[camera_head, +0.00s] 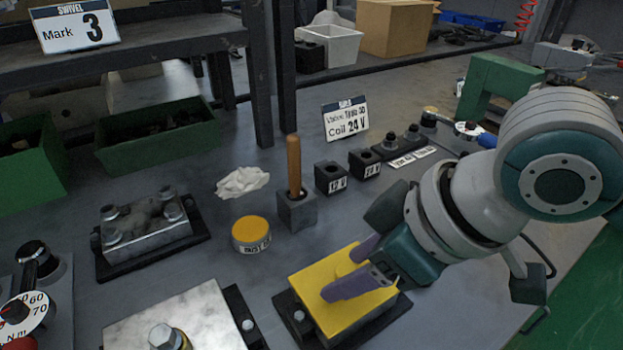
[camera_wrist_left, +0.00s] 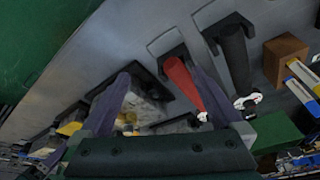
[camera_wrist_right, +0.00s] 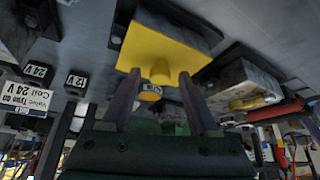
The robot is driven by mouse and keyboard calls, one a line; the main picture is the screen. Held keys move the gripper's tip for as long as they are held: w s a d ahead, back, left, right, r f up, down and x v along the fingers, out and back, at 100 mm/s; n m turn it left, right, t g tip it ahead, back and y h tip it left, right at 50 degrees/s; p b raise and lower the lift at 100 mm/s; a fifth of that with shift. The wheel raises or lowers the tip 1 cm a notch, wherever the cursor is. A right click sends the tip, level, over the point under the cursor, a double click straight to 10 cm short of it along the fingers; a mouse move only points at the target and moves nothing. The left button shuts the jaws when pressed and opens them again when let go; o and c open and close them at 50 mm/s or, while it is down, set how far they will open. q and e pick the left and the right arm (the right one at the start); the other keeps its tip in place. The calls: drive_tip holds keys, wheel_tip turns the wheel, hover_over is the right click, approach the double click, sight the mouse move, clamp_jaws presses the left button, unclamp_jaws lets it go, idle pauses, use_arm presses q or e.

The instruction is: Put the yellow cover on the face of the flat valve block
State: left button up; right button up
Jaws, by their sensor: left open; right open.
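The yellow cover (camera_head: 318,281) lies flat on top of the flat valve block (camera_head: 345,336), which sits on a dark base. My right gripper (camera_head: 345,268) is open over the cover, with its purple fingers apart. My left gripper (camera_wrist_left: 160,85) is open and empty in the left wrist view, above other parts of the bench. It does not show in the head view.
A round yellow-topped tin (camera_head: 251,234), a wooden-handled tool in a block (camera_head: 297,208) and two small black coil blocks (camera_head: 331,178) stand behind the cover. A bare metal block (camera_head: 185,318) is close on the left. A red-handled tool (camera_wrist_left: 183,85) shows near my left gripper.

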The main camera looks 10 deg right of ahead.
use_arm(q)
drive_tip(key=shift+r, duration=0.1)
use_arm(e)
drive_tip(key=shift+r, duration=0.25)
drive_tip(key=p+v, duration=0.3)
drive_tip(key=v, duration=0.9)
use_arm(q)
wheel_tip(320, 180, up, 3)
drive_tip(key=shift+r, duration=0.1)
use_arm(e)
drive_tip(key=s+d+f+m+h, duration=0.2)
drive_tip(key=s+f+m, duration=0.1)
drive_tip(key=s, duration=0.3)
drive_tip(key=s+d+f+m+h, duration=0.1)
drive_tip(key=s+d+f+m, duration=0.1)
drive_tip(key=s, duration=0.4)
drive_tip(key=shift+f+m+g+h, duration=0.4)
drive_tip(key=shift+f+m, duration=0.2)
drive_tip(key=shift+m, duration=0.2)
drive_tip(key=shift+d+r, duration=0.1)
use_arm(q)
wheel_tip(320, 180, up, 48)
drive_tip(key=p, duration=4.8)
drive_tip(key=shift+r+p, duration=0.25)
drive_tip(key=shift+p, duration=0.15)
use_arm(e)
wheel_tip(320, 180, up, 48)
drive_tip(key=shift+r, duration=0.2)
use_arm(q)
drive_tip(key=shift+d, duration=0.1)
